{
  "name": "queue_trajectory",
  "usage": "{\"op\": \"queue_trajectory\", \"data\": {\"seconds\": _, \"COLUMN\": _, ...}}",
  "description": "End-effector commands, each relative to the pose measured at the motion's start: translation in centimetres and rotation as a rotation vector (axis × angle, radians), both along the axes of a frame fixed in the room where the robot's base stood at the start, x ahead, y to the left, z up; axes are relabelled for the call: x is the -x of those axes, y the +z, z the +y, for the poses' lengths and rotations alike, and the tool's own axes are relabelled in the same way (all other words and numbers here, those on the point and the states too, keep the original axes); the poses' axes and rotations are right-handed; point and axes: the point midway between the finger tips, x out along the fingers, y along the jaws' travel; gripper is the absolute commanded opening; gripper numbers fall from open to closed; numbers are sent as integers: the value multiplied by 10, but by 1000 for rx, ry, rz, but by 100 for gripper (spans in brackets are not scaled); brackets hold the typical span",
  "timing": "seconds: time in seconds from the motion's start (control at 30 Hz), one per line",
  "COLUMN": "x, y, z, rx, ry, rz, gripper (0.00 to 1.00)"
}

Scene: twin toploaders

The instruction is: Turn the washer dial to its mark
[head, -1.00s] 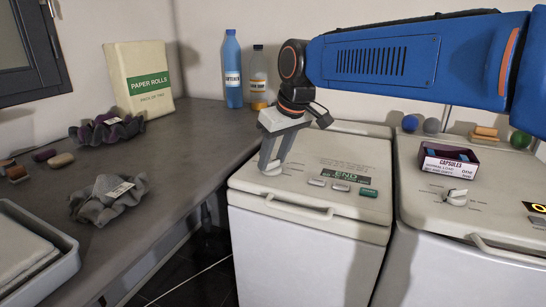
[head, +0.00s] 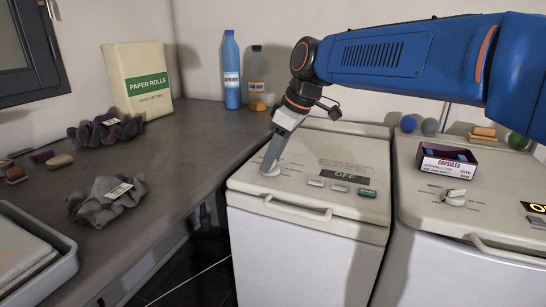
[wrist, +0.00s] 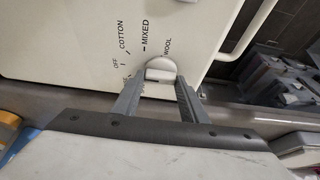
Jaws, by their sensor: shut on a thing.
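The left toploader (head: 330,165) has a white dial (head: 269,171) near the left front of its top. My gripper (head: 272,163) reaches down and is shut on this dial. In the wrist view the dial (wrist: 161,66) sits between the two grey fingers of my gripper (wrist: 160,82). Printed labels around it read OFF, COTTON, MIXED and WOOL, with small tick marks. Which label the dial points at is hard to tell. The left machine's display (head: 345,175) reads OFF.
The right toploader (head: 420,205) has its own dial (head: 455,197) and a capsules box (head: 448,160) on top. Several balls stand behind it. A counter (head: 165,160) on the left holds paper rolls (head: 138,80), bottles (head: 231,70) and dark cloth items (head: 107,200).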

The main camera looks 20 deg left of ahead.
Motion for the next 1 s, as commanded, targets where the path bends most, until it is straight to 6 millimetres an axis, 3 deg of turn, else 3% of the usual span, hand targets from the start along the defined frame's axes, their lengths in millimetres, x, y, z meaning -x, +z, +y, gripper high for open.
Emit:
{"op": "queue_trajectory", "data": {"seconds": 0.27, "x": 0, "y": 0, "z": 0, "rx": 1, "ry": 0, "rz": -1, "gripper": 17}}
{"op": "queue_trajectory", "data": {"seconds": 0.3, "x": 0, "y": 0, "z": 0, "rx": 1, "ry": 0, "rz": -1, "gripper": 49}}
{"op": "queue_trajectory", "data": {"seconds": 0.37, "x": 0, "y": 0, "z": 0, "rx": 1, "ry": 0, "rz": -1, "gripper": 58}}
{"op": "queue_trajectory", "data": {"seconds": 0.73, "x": 0, "y": 4, "z": -2, "rx": 0, "ry": 0, "rz": -1, "gripper": 58}}
{"op": "queue_trajectory", "data": {"seconds": 1.0, "x": 1, "y": 42, "z": -17, "rx": -2, "ry": -1, "rz": -2, "gripper": 58}}
